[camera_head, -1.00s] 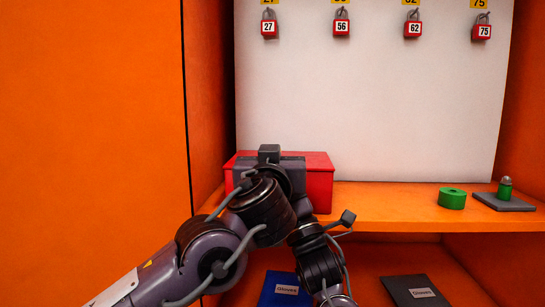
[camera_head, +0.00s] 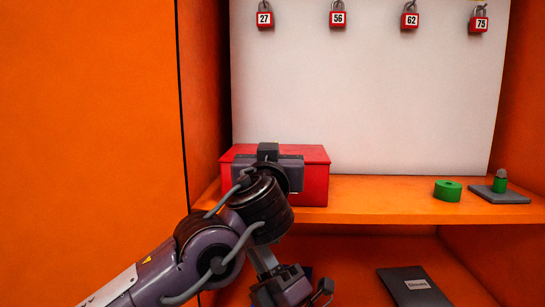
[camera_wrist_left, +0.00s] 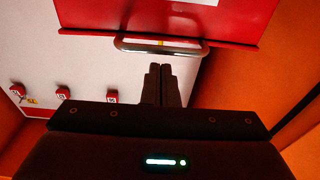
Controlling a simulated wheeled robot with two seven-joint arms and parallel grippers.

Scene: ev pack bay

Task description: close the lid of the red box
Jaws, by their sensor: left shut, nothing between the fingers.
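The red box (camera_head: 317,183) stands on the orange shelf, left of centre in the head view. Its lid (camera_head: 312,154) looks flat and down there, but my left gripper (camera_head: 268,153) hides much of the front and middle. In the left wrist view a red panel of the box (camera_wrist_left: 90,12) fills the top, with a metal handle (camera_wrist_left: 185,49) and part of a white label. My left fingers (camera_wrist_left: 160,72) are shut and empty, their tips close to the handle; contact cannot be told.
Red padlocks (camera_head: 338,19) hang on the white back panel. A green ring (camera_head: 447,190) and a grey plate (camera_head: 502,197) with a green piece lie on the shelf at right.

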